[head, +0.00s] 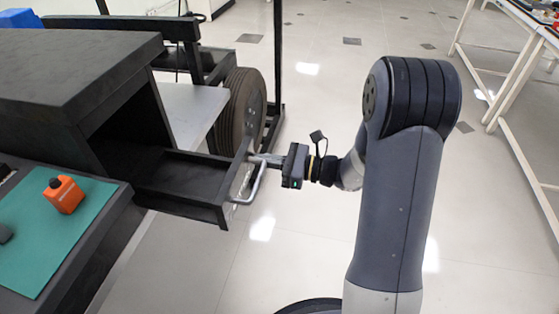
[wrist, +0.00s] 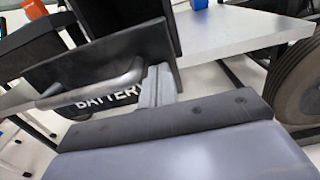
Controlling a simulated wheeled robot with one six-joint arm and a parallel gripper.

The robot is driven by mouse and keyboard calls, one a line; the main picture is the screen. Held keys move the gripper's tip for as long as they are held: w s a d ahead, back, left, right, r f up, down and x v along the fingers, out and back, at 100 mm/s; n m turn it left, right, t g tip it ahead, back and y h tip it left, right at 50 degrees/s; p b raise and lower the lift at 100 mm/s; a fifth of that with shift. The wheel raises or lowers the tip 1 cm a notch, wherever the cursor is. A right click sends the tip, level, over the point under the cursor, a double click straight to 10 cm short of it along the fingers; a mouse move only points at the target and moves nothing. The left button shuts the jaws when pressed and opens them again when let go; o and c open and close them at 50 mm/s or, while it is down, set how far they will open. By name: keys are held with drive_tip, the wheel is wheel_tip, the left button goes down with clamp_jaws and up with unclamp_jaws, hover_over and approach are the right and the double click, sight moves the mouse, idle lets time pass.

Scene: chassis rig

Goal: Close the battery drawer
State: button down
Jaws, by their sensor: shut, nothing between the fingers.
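The black battery drawer (head: 185,182) is pulled out of the dark cabinet (head: 75,65) in the head view. In the wrist view the fingers (wrist: 158,85) point at the panel right of the handle. I cannot tell whether they touch it.
A wheel (head: 240,105) and a black frame stand behind the drawer. A grey shelf (head: 190,110) lies beyond it. At left a green mat (head: 40,235) holds an orange object (head: 63,194). A white-legged table (head: 510,80) stands at right. The floor in front is open.

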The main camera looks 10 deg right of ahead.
drive_tip(key=x, duration=2.3)
drive_tip(key=shift+a+f+b, duration=0.15)
drive_tip(key=shift+b, duration=0.25)
drive_tip(key=shift+w+a+r, duration=0.15)
drive_tip(key=shift+r, duration=0.05)
drive_tip(key=shift+d+f, duration=0.1)
drive_tip(key=shift+d, duration=0.3)
drive_tip(key=p+v, duration=0.1)
drive_tip(key=v, duration=1.2)
drive_tip(key=shift+s+d, duration=0.25)
drive_tip(key=b+x, duration=0.1)
drive_tip(key=x, duration=1.3)
